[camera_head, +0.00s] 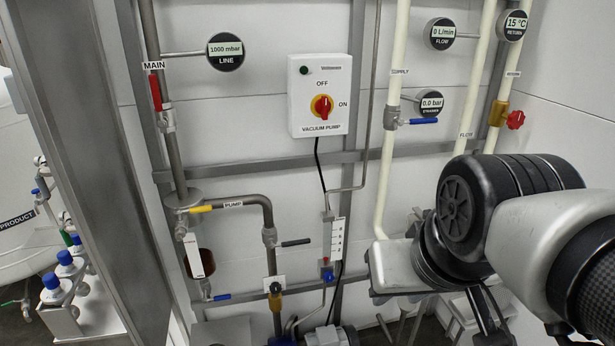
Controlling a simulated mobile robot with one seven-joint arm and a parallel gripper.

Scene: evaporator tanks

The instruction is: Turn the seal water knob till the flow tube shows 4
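The flow tube (337,240) is a narrow upright gauge with a white scale, right of the pump pipe. Its scale figures are too small to read surely. A small red mark (326,261) shows low beside the scale. A small blue knob (327,275) sits just below it, apparently the seal water knob; no label on it is legible. My gripper (392,268) appears as a grey block at the end of my arm, right of the knob and apart from it in the picture. Its fingertips are not clearly visible, so I cannot tell its opening or whether it holds anything.
The vacuum pump switch box (320,95) has a red and yellow rotary switch. Valves with red (155,92), yellow (201,209), black (296,242) and blue (423,121) handles stand around. A black cable hangs near the flow tube. A metal post (85,150) and bottles (55,288) are at left.

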